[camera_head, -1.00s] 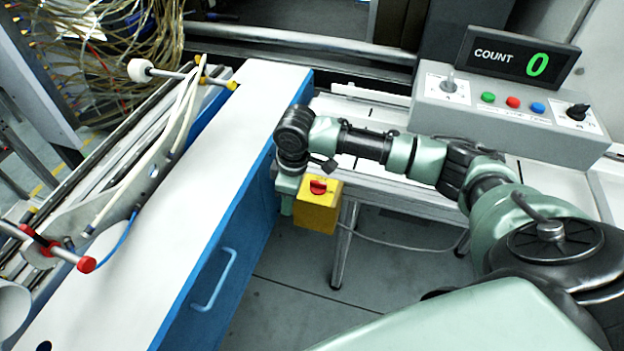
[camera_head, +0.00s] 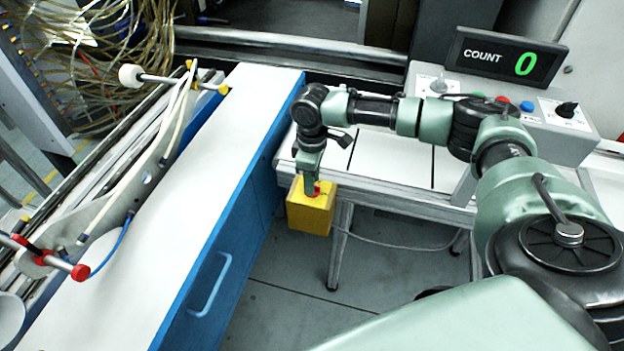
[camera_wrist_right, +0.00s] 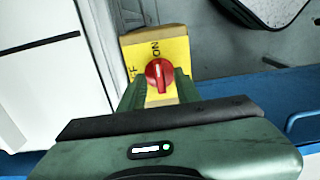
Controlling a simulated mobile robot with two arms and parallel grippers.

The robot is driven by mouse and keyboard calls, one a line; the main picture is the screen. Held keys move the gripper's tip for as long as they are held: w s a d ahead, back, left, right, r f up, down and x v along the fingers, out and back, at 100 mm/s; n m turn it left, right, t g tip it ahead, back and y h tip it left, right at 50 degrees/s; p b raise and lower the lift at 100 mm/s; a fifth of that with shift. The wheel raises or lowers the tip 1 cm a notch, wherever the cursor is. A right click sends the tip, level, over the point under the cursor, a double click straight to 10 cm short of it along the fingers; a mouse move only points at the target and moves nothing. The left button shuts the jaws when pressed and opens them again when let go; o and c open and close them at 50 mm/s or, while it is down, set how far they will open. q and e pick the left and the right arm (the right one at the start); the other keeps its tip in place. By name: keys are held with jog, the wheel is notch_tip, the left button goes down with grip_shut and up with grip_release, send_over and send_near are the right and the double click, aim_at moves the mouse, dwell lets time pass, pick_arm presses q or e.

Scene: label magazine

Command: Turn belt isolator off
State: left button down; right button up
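The belt isolator is a yellow box (camera_head: 310,213) on the front edge of the white table, with a red knob (camera_wrist_right: 158,74) on top. In the right wrist view its yellow face (camera_wrist_right: 175,45) shows "ON" near the top and a partly hidden "FF" at the left. The knob's grip runs roughly up the picture, towards "ON". My right gripper (camera_head: 311,186) points down at the knob and hides most of it in the head view. In the wrist view its fingers (camera_wrist_right: 160,88) are apart, one on each side of the knob; contact cannot be told. My left gripper is out of view.
A blue cabinet with a white top (camera_head: 205,165) stands close left of the isolator. A grey control box (camera_head: 515,115) with buttons and a "COUNT 0" display (camera_head: 505,57) stands behind my right arm. A cable runs from the isolator below the table. Floor space is open in front.

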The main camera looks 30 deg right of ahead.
jog(key=shift+f, duration=0.25)
grip_shut()
